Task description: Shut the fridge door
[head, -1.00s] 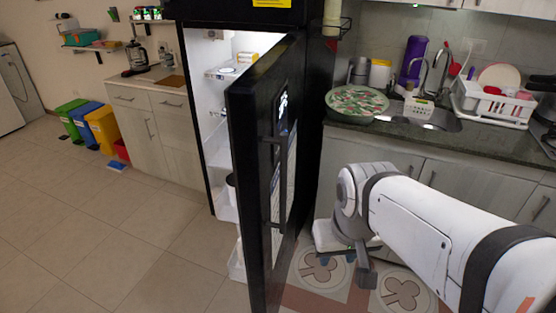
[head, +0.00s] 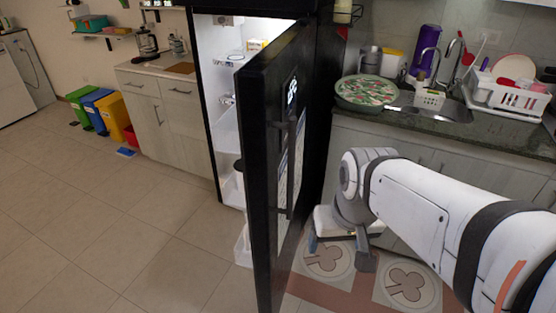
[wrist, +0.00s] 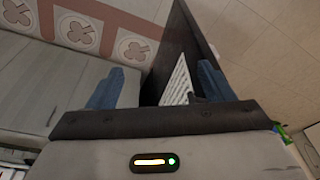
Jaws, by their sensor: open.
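The black fridge door (head: 258,150) stands open in the head view, its free edge toward me. The lit white interior of the fridge (head: 225,122) shows to its left. A long dark vertical handle (head: 282,175) and a white sheet are on the door's outer face. My gripper (head: 340,243) is low, to the right of that face, with its blue fingers apart and empty. In the wrist view the gripper (wrist: 158,88) is open, and the dark door (wrist: 190,35) with its white sheet lies beyond the fingers. I cannot tell whether a finger touches the door.
The counter (head: 440,130) at the right, with a sink, a patterned round tub (head: 362,93) and a dish rack (head: 508,95), stands behind my arm. Patterned tiles (head: 405,285) lie below my gripper. Green, blue and yellow bins (head: 112,115) stand at the left. The tiled floor (head: 120,220) is clear.

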